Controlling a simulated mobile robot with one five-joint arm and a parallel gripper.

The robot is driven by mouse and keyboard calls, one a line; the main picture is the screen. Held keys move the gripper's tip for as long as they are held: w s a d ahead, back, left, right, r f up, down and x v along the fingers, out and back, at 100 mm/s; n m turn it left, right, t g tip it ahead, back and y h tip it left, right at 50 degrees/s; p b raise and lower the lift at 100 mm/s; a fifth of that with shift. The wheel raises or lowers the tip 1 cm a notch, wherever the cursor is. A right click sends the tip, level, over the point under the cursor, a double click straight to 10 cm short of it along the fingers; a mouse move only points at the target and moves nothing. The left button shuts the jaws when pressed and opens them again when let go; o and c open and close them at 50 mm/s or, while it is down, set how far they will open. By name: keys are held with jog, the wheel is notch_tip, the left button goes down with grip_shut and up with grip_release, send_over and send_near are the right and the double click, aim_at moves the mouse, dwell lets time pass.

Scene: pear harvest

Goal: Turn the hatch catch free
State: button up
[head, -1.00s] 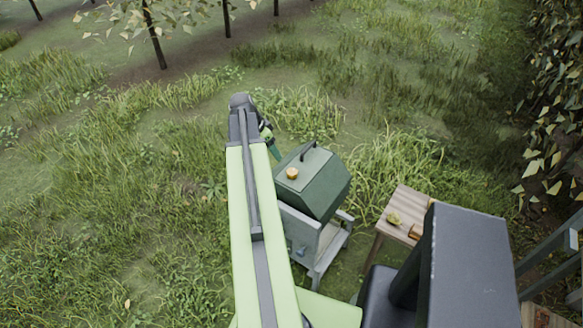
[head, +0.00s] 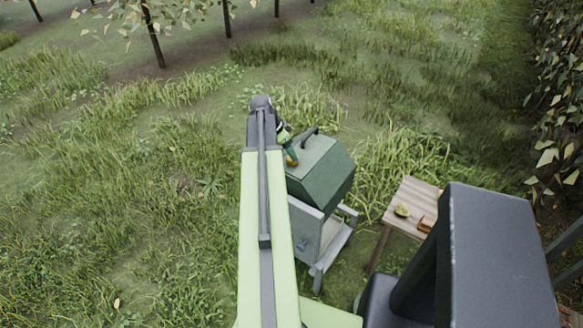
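A green hatch (head: 322,176) with a dark handle (head: 309,133) on top covers a grey box on a stand. The catch, a small round orange-brown knob (head: 292,161), sits on the hatch's left part and is partly hidden by my gripper. My gripper (head: 291,157) is at the end of my green arm, pointing down at the catch from its upper left. Its fingers are too small and covered to tell whether they touch the catch, or whether they are open or shut.
A wooden table (head: 412,193) to the right of the box carries a yellow-green pear (head: 402,210) and a small brown item (head: 425,224). Grass surrounds the box. Trees (head: 153,36) stand at the back and a leafy hedge (head: 556,90) at the right.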

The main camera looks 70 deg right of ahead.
jog(key=b+x, duration=0.2)
jog(key=x, duration=0.2)
jog(key=shift+f+b, duration=0.35)
jog(key=shift+b, duration=0.05)
jog(key=shift+r, duration=0.1)
jog(key=c, duration=1.3)
jog(key=shift+s, duration=0.1)
jog(key=shift+c, duration=0.2)
